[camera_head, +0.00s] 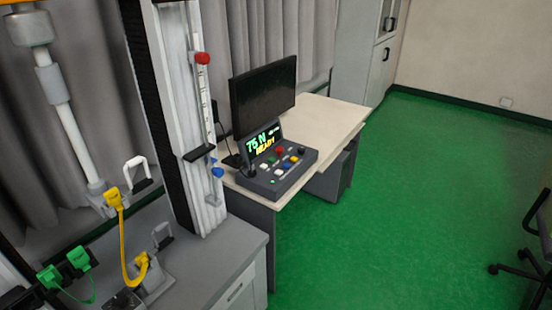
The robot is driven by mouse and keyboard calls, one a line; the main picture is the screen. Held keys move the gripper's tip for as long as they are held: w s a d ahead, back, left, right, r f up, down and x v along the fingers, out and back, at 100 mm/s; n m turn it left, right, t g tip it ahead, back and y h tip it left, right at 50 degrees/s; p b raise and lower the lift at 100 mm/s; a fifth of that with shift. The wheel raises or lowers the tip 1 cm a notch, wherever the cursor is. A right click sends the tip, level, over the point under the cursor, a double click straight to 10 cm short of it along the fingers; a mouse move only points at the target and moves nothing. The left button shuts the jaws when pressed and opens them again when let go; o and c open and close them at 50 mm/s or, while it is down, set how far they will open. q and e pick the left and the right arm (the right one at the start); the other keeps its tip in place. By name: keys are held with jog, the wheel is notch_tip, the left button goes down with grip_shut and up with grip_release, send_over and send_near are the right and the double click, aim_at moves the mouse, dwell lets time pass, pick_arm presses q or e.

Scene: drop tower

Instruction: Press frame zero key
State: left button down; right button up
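A dark grey control console (277,173) sits on the near end of the desk, beside the drop tower. Its sloped top carries several keys: a red one (280,149), a yellow one (290,158), a blue one (294,150), a green one (271,162), and white ones. Any labels are too small to read, so I cannot tell which is the frame zero key. A small display (262,141) at the console's back reads "75 N" in green and "READY" in yellow. Neither of my grippers shows in the head view.
The drop tower column (175,110), with a red knob (203,58), rises left of the console. A black monitor (263,95) stands behind it on the desk (325,115). Yellow (124,240) and green cables lie at lower left. Green floor (400,210) right of the desk is clear; a chair (530,260) stands far right.

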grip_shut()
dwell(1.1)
